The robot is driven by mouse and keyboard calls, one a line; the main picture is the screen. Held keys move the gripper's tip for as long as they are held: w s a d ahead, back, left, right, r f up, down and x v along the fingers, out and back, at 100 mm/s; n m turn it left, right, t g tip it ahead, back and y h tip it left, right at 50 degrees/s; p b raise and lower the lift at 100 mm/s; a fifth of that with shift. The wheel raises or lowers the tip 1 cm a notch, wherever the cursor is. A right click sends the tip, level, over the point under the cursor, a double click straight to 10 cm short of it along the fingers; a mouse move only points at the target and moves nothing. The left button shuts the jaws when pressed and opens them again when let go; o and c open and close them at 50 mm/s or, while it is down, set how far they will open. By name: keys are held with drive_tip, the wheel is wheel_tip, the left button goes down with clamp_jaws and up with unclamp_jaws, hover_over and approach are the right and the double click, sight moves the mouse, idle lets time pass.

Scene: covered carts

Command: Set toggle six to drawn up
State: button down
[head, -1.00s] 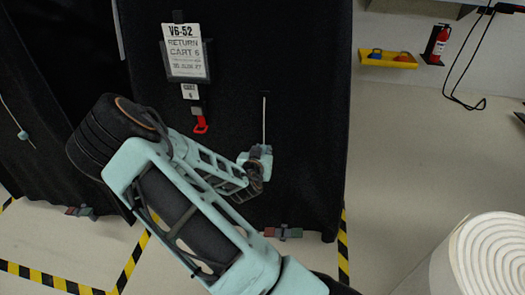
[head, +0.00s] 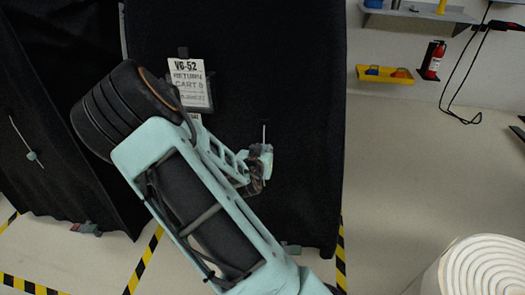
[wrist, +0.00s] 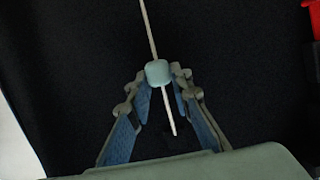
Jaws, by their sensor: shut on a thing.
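In the wrist view the small light-blue toggle (wrist: 158,73) sits on the cord (wrist: 148,30). My gripper (wrist: 159,76) is shut on the toggle, one finger on each side. The cord runs up past it, and a short tail (wrist: 169,115) hangs below. In the head view my gripper hides most of the toggle.
Another dark covered cart (head: 50,130) with its own cord and toggle (head: 32,156) stands at left. A red tag (wrist: 310,4) hangs at the wrist view's upper right. A white roll (head: 485,268) is at lower right. Open floor (head: 400,180) lies right of the cart.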

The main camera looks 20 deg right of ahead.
drive_tip(key=c, duration=1.7)
unclamp_jaws()
drive_tip(key=v, duration=1.2)
drive_tip(key=shift+a, duration=0.1)
drive_tip(key=shift+f, duration=0.1)
